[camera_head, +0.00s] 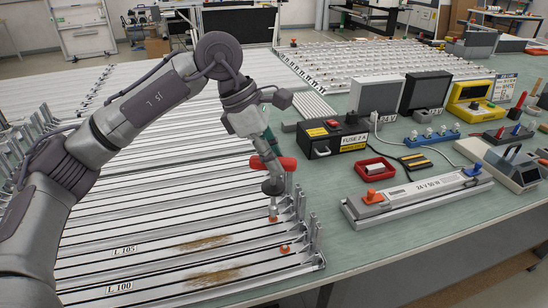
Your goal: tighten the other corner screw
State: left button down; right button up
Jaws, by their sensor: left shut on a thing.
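My left gripper (268,172) reaches down from the upper left over the right end of the slatted frames. It is shut on a red-handled tool (285,163), whose lower part points down. Just below the tool is an orange corner screw (273,215) on a frame; I cannot tell whether the tip touches it. A second orange screw (285,249) sits nearer on the frame (160,262), with nothing over it. The fingertips are partly hidden by the tool. My right gripper is not in view.
Upright metal posts (315,238) line the frames' right end. To the right on the green bench (400,245) are a long 24 V 50 W unit (420,195), a red tray (376,170) and a black fuse box (332,137). The bench's front right is clear.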

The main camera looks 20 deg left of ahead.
pick_arm(q)
jog(key=shift+f+b, duration=0.65)
jog(key=shift+f, duration=0.05)
dwell(0.6)
jog(key=shift+f, duration=0.2)
jog(key=shift+f+b, duration=0.2)
jog(key=shift+b, duration=0.1)
